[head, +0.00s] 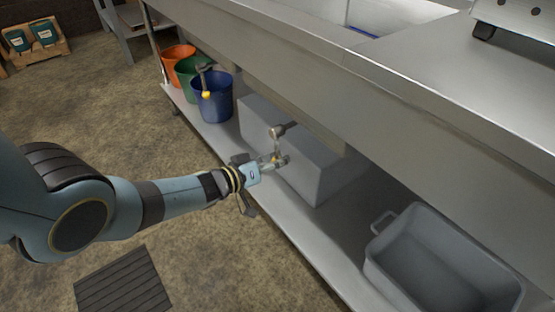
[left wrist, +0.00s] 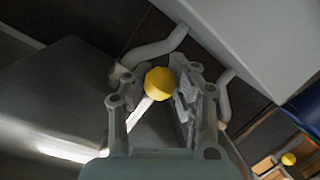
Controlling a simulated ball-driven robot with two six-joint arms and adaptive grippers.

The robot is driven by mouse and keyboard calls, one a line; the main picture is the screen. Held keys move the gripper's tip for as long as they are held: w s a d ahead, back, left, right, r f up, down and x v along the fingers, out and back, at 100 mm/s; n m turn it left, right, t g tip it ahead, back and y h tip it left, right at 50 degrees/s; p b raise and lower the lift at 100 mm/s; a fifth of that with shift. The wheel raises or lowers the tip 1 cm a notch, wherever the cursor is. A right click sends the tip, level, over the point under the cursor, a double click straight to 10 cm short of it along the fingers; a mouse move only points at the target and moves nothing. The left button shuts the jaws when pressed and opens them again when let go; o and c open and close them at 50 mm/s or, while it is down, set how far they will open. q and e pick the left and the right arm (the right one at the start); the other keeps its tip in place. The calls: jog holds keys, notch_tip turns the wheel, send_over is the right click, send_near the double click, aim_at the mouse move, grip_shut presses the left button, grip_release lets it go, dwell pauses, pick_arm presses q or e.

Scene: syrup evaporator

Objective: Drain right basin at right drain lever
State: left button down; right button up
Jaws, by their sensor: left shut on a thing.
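A drain lever with a yellow knob (left wrist: 159,83) and a pale rod sits between the fingers of my left gripper (left wrist: 158,92) in the left wrist view. In the head view my left gripper (head: 275,161) reaches under the counter and is shut on this lever, just below a metal drain pipe end (head: 285,128); the fingers hide most of the knob. A second lever with a yellow knob (head: 206,94) hangs farther left, in front of the blue bucket. A basin opening (head: 375,14) shows only partly at the top. My right gripper is out of view.
Orange (head: 177,57), green (head: 192,76) and blue (head: 216,105) buckets stand on the lower shelf (head: 300,238). A grey box (head: 310,165) stands behind my gripper, and a grey tub (head: 430,270) at right. The counter edge (head: 400,90) runs above my arm.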

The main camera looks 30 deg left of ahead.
pick_arm(q)
jog(key=shift+s+d+f, duration=0.1)
jog(key=shift+s+f, duration=0.15)
jog(key=shift+s, duration=0.05)
jog(key=c, duration=1.5)
grip_release()
jog(key=o, duration=0.4)
jog(key=shift+s+r, duration=0.1)
jog(key=shift+r, duration=0.15)
jog(key=shift+o, duration=1.2)
jog(key=shift+w, duration=0.2)
jog(key=shift+s, duration=0.1)
jog(key=v, duration=1.2)
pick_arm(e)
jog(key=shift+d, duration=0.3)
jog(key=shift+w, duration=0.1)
